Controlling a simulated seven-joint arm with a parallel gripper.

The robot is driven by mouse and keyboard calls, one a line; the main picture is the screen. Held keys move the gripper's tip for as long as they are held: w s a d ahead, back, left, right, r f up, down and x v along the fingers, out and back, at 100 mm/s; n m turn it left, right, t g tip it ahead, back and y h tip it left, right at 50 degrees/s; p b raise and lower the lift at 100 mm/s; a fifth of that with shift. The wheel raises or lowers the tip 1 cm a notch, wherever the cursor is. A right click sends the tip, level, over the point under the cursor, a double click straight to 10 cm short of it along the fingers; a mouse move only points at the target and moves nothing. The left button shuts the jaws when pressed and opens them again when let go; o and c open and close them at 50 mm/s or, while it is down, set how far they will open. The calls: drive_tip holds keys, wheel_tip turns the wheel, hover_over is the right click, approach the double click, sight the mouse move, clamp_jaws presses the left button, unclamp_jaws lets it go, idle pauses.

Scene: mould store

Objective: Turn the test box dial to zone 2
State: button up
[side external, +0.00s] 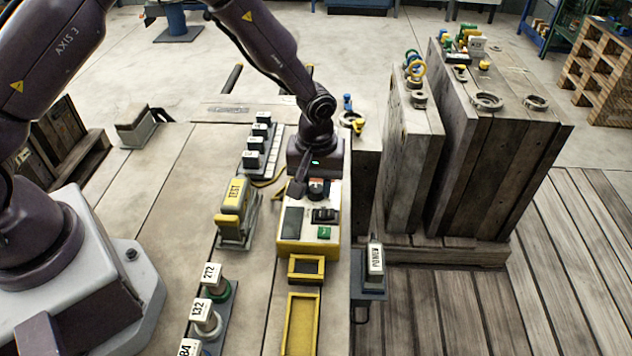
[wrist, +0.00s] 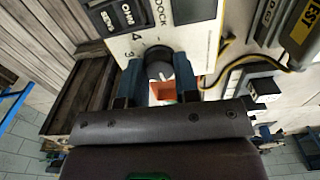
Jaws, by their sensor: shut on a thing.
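The test box (side external: 294,247) is white with a yellow base and stands on the bench in the side view. Its white face (wrist: 213,40) fills the upper middle of the wrist view, with a dark screen beside the word DOCK and a dark switch. The round dark dial (wrist: 159,62) has a white pointer mark. Printed zone marks, including a 3 and a 4, show to its left; which zone the pointer faces I cannot tell. My gripper (wrist: 158,85) is shut on the dial, one blue-grey finger on each side. In the side view my gripper (side external: 314,180) hides part of the dial.
A yellow TEST-labelled unit (side external: 235,197) stands just left of the box. A row of labelled black-and-white blocks (side external: 256,145) lies behind it. Yellow frames (side external: 305,268) lie in front. A POWER unit (side external: 375,262) and tall wooden moulds (side external: 500,150) stand right.

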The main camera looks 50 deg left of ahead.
drive_tip(key=m, duration=1.1)
drive_tip(key=shift+m, duration=2.2)
drive_tip(key=o, duration=0.9)
drive_tip(key=shift+o, duration=0.2)
